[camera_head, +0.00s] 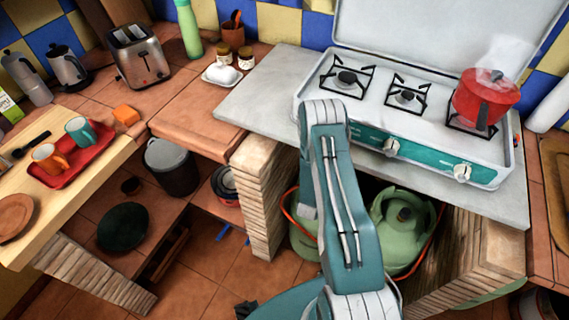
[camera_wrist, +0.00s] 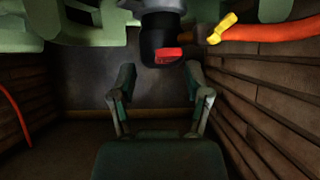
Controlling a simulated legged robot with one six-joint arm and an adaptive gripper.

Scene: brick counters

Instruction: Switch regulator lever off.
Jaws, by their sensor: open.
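The gas regulator (camera_wrist: 158,38) is a black body with a red lever-like part (camera_wrist: 168,54) on its face, at the top middle of the wrist view. An orange hose (camera_wrist: 270,31) with a yellow piece (camera_wrist: 222,28) joins its right side. The green gas cylinder (camera_wrist: 80,35) fills the top left of the wrist view and stands under the counter in the head view (camera_head: 402,222). My gripper (camera_wrist: 161,72) is open, its fingers on either side below the regulator, with nothing visible between them. In the head view my arm hides the gripper and regulator.
Brick walls flank the space under the counter, left (camera_head: 268,190) and right (camera_wrist: 265,110). The grey countertop (camera_head: 262,95) above carries a gas stove (camera_head: 432,125) with a steaming red pot (camera_head: 484,97). Orange hose also runs at the left of the wrist view (camera_wrist: 15,110).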

